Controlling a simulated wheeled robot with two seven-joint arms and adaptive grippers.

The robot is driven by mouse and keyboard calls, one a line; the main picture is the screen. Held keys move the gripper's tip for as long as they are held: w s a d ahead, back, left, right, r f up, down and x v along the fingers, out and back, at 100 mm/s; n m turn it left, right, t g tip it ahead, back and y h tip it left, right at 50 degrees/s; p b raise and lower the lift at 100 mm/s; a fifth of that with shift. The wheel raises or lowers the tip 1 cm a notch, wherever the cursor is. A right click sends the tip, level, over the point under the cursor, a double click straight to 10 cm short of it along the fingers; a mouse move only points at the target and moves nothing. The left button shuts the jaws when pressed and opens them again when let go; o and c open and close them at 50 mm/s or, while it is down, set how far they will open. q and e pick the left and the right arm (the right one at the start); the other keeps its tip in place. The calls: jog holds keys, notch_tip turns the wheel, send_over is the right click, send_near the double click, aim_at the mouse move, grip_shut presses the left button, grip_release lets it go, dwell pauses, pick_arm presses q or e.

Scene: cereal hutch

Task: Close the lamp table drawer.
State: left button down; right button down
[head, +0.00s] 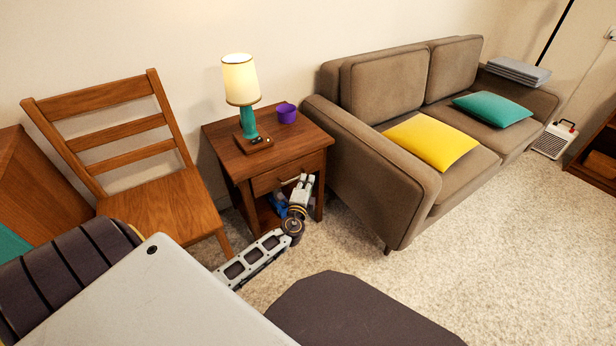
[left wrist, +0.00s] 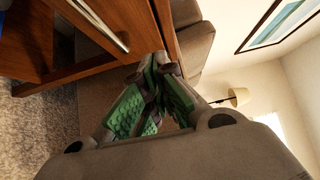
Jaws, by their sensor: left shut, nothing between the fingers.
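The wooden lamp table (head: 226,137) stands between the chair and the sofa. Its drawer (head: 268,179) faces me under the top and looks flush or nearly so; a small gap I cannot rule out. A pale bar handle (head: 289,181) is on the drawer front, and it shows in the left wrist view (left wrist: 98,22). My left gripper (head: 305,181) is shut and empty at the right part of the drawer front. In the left wrist view its green-padded fingers (left wrist: 158,88) are together close to the wood; contact I cannot tell. My right gripper is not in view.
A lit lamp (head: 248,122) and a purple cup (head: 286,113) stand on the tabletop. A blue thing (head: 278,205) is partly hidden on the lower shelf. A wooden chair (head: 160,205) is close left, the brown sofa (head: 375,185) close right. Carpet (head: 480,240) is open in front.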

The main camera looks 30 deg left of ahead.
pick_arm(q)
jog(key=shift+p+v, duration=0.3)
jog(key=shift+v, duration=2.25)
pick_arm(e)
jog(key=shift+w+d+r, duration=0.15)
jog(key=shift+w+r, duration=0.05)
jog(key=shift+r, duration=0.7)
